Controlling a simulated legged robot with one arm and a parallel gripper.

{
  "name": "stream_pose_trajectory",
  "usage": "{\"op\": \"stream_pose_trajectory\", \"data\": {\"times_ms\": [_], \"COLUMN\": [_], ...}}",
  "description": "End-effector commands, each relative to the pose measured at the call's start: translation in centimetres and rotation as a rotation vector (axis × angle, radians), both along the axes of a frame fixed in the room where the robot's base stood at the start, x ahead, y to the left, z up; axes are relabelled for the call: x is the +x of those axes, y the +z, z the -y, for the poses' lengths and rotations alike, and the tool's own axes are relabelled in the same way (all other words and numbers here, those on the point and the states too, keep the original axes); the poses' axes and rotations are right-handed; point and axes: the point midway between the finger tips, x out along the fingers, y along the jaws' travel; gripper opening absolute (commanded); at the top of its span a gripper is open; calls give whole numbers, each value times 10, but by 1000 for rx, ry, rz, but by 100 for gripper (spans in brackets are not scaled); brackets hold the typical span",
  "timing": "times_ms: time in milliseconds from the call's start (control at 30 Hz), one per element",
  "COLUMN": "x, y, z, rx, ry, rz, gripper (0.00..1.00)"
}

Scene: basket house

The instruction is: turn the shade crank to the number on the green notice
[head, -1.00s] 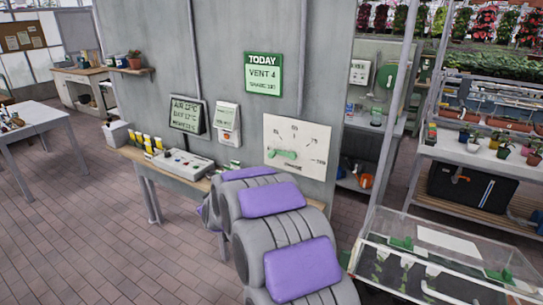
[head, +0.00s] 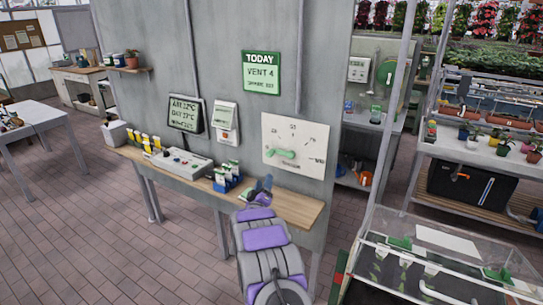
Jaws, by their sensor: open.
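The green notice (head: 262,73) hangs on the grey wall. It reads TODAY, VENT 4, with a smaller line that seems to start SHADE; its number is too blurred to read surely. To its lower right is a white dial plate (head: 312,162) with scale marks and a green crank (head: 281,154). The crank lies roughly level at the plate's left; the plate's lower label is blurred, so I cannot confirm it says shade.
A glass-topped case (head: 430,265) and a metal post (head: 385,130) stand right. Brick floor (head: 110,250) is clear at left.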

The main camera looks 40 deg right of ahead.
Motion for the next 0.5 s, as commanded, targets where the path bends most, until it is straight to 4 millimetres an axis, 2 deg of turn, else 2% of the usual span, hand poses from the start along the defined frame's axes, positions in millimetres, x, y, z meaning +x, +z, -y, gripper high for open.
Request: {"op": "stream_pose_trajectory", "data": {"times_ms": [500], "x": [42], "y": [15], "z": [54], "rx": [6], "ry": [2], "rz": [2], "gripper": [58]}}
